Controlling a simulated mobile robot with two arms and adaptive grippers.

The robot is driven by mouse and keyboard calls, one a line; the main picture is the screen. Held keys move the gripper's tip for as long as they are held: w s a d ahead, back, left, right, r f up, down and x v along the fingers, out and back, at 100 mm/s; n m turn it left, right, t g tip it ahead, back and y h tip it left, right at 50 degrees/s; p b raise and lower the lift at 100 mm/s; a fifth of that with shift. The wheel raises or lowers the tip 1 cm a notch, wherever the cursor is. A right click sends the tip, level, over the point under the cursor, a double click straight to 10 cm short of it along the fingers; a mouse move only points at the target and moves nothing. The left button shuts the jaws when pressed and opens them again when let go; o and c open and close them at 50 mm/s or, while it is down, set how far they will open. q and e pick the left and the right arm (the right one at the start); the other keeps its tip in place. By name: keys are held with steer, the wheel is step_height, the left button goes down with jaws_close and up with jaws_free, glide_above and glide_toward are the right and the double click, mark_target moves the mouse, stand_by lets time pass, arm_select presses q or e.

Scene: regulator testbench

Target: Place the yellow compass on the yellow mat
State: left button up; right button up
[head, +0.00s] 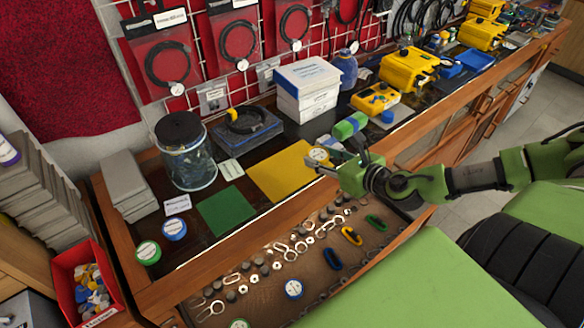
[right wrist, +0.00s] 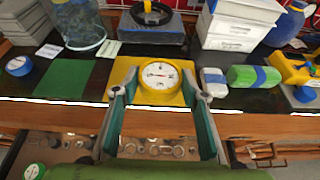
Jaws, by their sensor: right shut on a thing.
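The yellow compass (head: 319,155), a round white dial with a yellow rim, is in my right gripper (head: 325,163) near the right edge of the yellow mat (head: 278,174). The right wrist view shows the compass (right wrist: 159,76) face-on between the two fingers of the right gripper (right wrist: 160,88), which are shut on its sides. The yellow mat (right wrist: 121,76) lies behind it, partly hidden by the compass. I cannot tell whether the compass touches the mat. My left gripper is not in view.
A green mat (head: 227,210) lies left of the yellow one. Blue (head: 174,229) and green (head: 148,252) dials sit at the bench's left end. A glass jar (head: 187,160), stacked white boxes (head: 307,90) and a green-blue block (head: 350,125) stand nearby. An open drawer (head: 265,275) holds loose parts.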

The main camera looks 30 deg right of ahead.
steer(key=a+p+x, duration=0.1)
steer(key=p+x, duration=0.1)
steer(key=x, duration=0.5)
glide_above(293, 171)
steer(key=f, duration=0.5)
steer(key=shift+s+f, duration=0.15)
steer(key=shift+s, duration=0.1)
steer(key=shift+w+f, duration=0.15)
steer(key=shift+f, duration=0.1)
steer(key=shift+w+f, duration=0.1)
steer(key=shift+f, duration=1.6)
steer(key=shift+f+b, duration=0.1)
steer(key=shift+b, duration=0.25)
steer(key=o, duration=1.1)
